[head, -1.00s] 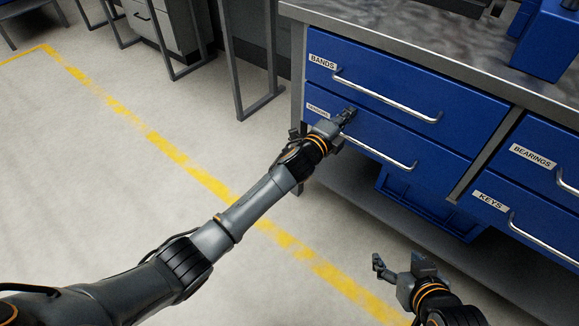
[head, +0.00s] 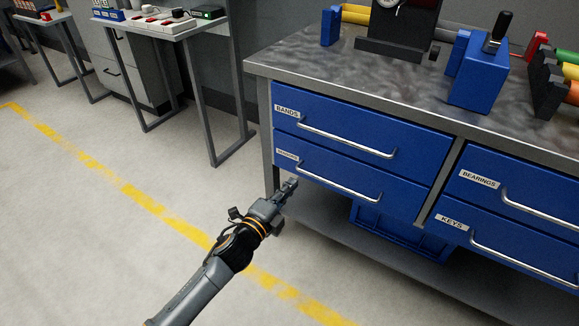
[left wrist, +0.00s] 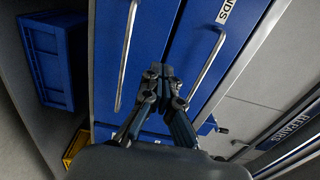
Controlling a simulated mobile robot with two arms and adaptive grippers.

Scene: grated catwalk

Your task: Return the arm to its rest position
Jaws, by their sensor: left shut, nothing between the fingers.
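My left arm comes in from the bottom of the head view. Its gripper (head: 287,189) is shut and empty, low in front of the left end of the blue drawer unit. In the left wrist view the closed fingers (left wrist: 157,72) point at the drawer fronts, between two bar handles. The BANDS drawer (head: 345,125) and the drawer below it (head: 310,172), whose label is too small to read, both look closed. My right gripper is in neither current view.
The workbench (head: 350,75) carries a blue block-like holder (head: 478,75) and other items. BEARINGS (head: 520,185) and KEYS (head: 480,245) drawers are closed at right. A blue crate (head: 400,235) sits underneath. A side table (head: 155,28) stands at back left. The floor at left is open.

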